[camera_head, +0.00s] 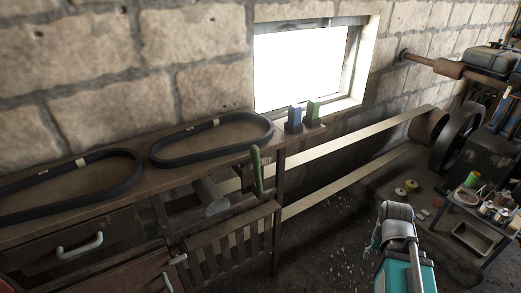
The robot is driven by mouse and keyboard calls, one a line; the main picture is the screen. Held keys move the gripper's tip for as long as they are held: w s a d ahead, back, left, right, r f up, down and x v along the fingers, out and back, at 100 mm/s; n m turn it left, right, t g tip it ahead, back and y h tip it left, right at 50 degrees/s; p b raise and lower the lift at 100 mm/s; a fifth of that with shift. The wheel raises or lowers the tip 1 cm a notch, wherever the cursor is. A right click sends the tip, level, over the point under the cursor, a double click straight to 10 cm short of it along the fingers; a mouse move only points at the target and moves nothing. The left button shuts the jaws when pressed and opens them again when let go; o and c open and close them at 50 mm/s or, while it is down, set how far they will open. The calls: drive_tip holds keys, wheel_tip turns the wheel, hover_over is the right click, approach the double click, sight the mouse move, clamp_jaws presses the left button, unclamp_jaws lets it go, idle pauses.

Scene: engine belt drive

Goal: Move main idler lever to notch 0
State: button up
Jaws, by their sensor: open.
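A lever with a green handle (256,168) stands nearly upright at the right end of the wooden bench, in front of the flat drive belt (355,136). It looks like the idler lever. Its notches are too small to make out, so I cannot tell which one it sits in. A grey cylinder or roller (210,196) lies to its left under the bench top. My grey and teal arm shows at the lower right, well apart from the lever. I cannot make out gripper fingers on it.
Two black belt loops (212,138) (70,184) lie on the bench. A blue block (294,120) and a green block (313,112) stand by the window. A slatted wooden guard (230,245) is below the lever. A dark wheel (455,137) and a small cluttered table (468,238) are at right.

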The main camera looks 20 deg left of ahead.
drive_tip(key=shift+w, duration=0.5)
drive_tip(key=shift+o, duration=1.5)
drive_tip(key=shift+w+a+r, duration=0.1)
drive_tip(key=shift+r, duration=0.1)
drive_tip(key=w+a+r+n+p, duration=0.55)
drive_tip(key=a+r+p, duration=0.25)
drive_tip(key=a, duration=0.2)
drive_tip(key=w+a+r+n+p, duration=0.5)
drive_tip(key=w+a+r+p, duration=0.2)
drive_tip(key=a+p, duration=0.15)
drive_tip(key=w+a+r+n+p, duration=0.1)
drive_tip(key=a+r+n+p, duration=0.2)
drive_tip(key=a, duration=0.5)
drive_tip(key=w+a+r+n+p, duration=0.1)
drive_tip(key=a+r+n+p, duration=0.3)
drive_tip(key=a, duration=0.4)
drive_tip(key=w+a+r+n+p, duration=0.1)
drive_tip(key=a+r+n+p, duration=0.2)
drive_tip(key=a+r+p, duration=0.2)
drive_tip(key=shift+w+a+r+n+t, duration=0.1)
drive_tip(key=shift+a+r+n+t, duration=0.2)
drive_tip(key=shift+a, duration=0.65)
drive_tip(key=shift+a+r+n, duration=0.1)
drive_tip(key=shift+a+r, duration=0.25)
drive_tip(key=shift+a, duration=0.7)
